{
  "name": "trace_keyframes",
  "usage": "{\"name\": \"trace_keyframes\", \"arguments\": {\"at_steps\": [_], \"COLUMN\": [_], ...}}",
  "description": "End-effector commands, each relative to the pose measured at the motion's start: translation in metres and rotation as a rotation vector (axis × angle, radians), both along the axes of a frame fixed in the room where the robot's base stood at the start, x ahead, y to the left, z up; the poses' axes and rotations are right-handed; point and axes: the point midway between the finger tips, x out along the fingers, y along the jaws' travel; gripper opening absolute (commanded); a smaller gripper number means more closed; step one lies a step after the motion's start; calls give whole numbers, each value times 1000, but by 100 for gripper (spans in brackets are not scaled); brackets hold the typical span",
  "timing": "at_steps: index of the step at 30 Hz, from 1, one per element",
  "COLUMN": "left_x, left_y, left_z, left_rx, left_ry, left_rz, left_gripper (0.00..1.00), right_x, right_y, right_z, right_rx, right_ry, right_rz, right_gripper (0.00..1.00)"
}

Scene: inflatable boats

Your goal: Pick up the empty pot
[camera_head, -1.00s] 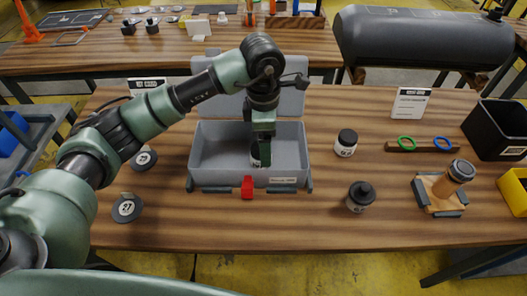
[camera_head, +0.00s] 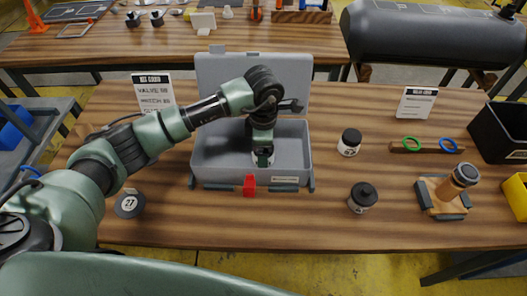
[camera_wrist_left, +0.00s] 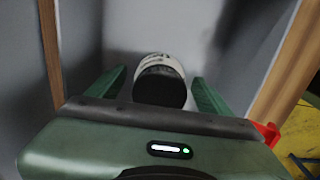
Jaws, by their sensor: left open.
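My left gripper (camera_head: 263,150) reaches down into the open grey case (camera_head: 218,165) on the wooden table. A small pot with a black lid and pale label (camera_wrist_left: 160,82) sits inside the case. In the left wrist view my open green fingers (camera_wrist_left: 158,88) stand on either side of it, with gaps visible. In the head view the gripper mostly hides this pot. Two other dark-lidded pots stand right of the case, one farther back (camera_head: 349,143) and one nearer the front (camera_head: 362,198). I cannot tell which pot is empty. My right gripper is out of view.
The case has a raised lid (camera_head: 225,75) and a red front latch (camera_head: 249,185). A round "27" disc (camera_head: 129,204) lies left.

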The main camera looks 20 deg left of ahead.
Motion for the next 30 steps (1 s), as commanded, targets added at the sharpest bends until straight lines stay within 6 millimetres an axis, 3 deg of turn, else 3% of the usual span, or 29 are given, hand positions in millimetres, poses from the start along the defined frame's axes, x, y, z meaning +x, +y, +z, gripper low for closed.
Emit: {"name": "trace_keyframes", "arguments": {"at_steps": [2,3,9,10,23,30], "left_x": [0,0,0,0,1,2], "left_y": [0,0,0,0,-1,-1], "left_z": [0,0,0,0,13,58], "left_rx": [0,0,0,-1,-1,-1], "left_ry": [0,0,0,0,-3,-8], "left_rz": [0,0,0,0,0,-2], "left_gripper": [80,75,19,13,13,13], "right_x": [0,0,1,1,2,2], "right_y": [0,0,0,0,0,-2], "right_z": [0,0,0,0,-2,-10], "right_rx": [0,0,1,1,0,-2], "right_ry": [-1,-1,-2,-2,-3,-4], "right_rz": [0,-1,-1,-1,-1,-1], "right_gripper": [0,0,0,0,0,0]}}
